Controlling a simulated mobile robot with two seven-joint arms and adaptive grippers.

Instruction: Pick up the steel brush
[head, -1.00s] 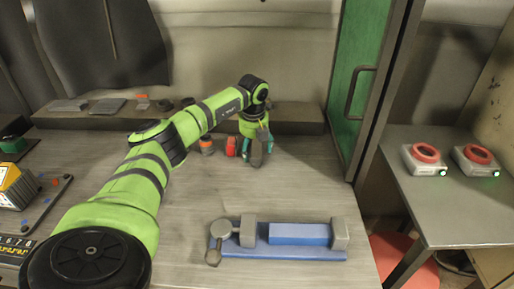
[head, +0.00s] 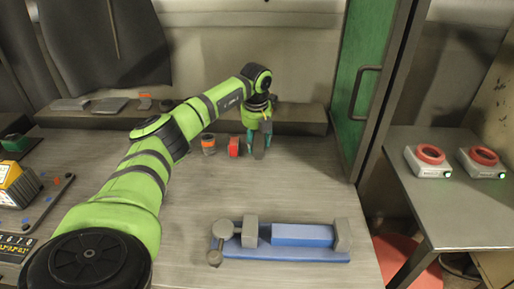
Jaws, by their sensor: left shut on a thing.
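My left gripper (head: 258,144) is at the back of the bench, beside the green cabinet door, with its teal fingers pointing down. It is shut on a narrow grey thing, which I take to be the steel brush (head: 259,154). The fingers hide much of it, and its lower end is close above the bench top; I cannot tell if it touches. My right gripper is not in view.
Just left of the gripper stand a red block (head: 234,147) and an orange-and-grey cylinder (head: 208,144). A blue and grey vise (head: 300,236) lies at the front of the bench (head: 300,190). The green door (head: 361,90) stands close on the right.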

